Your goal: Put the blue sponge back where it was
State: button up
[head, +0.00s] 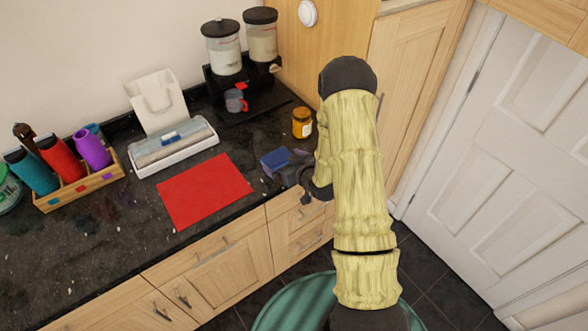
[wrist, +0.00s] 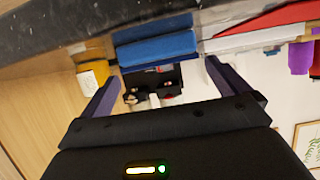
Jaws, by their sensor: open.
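The blue sponge (head: 273,160) is on the dark granite counter, right of the red mat (head: 205,190). In the wrist view, the sponge (wrist: 155,48) appears as a blue block just beyond and between the spread fingertips. My gripper (head: 287,174) is beside the sponge, partly hidden by my arm in the head view. In the wrist view, my gripper (wrist: 162,72) is open with nothing held between its fingers. I cannot tell whether a finger touches the sponge.
A yellow jar (head: 302,123) stands behind the sponge. A dispenser stand (head: 240,102) with a grey mug (head: 235,100) is farther back. A white-based box (head: 175,147) and a wooden tray of bottles (head: 80,188) are at left. The counter's front edge is close to my gripper.

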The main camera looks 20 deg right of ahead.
jog(key=b+v, duration=0.1)
jog(key=v, duration=0.5)
jog(key=shift+w, duration=0.1)
dwell(0.3)
jog(key=s+a+r+m+g+h, duration=0.1)
jog(key=s+a+r+g+h, duration=0.1)
jog(key=s+r+g, duration=0.3)
jog(key=s+a+r+m+g+h, duration=0.1)
jog(key=s+r+g, duration=0.4)
jog(key=s, duration=0.9)
notch_tip(320, 180, up, 3)
jog(key=shift+s+a+f+m+h, duration=0.2)
jog(key=shift+a+m+h, duration=0.15)
jog(key=shift+m+h, duration=0.35)
jog(key=shift+w, duration=0.1)
